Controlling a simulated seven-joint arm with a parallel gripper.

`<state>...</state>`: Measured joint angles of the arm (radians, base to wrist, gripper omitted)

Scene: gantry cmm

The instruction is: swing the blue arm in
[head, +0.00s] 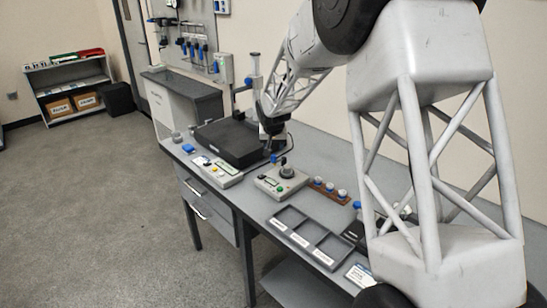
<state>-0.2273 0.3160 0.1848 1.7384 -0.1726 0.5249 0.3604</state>
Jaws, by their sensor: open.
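My gripper (271,146) is at the end of my arm, low over the right front corner of a black plate (225,141) on the bench. It is open, but its fingers are small and dark here. A small blue part (283,160) shows just below and right of the fingers, above a grey box with a round knob (287,172). I cannot tell whether the fingers touch the blue part or whether it is the blue arm. A pale column (254,64) with blue on it stands behind my gripper, partly hidden by my arm.
A control panel with buttons (216,171) lies left of the grey box. A rack with several white-and-blue pieces (330,189) and a grey divided tray (291,237) lie to the right. A grey cabinet (186,95) stands behind. The floor at left is clear.

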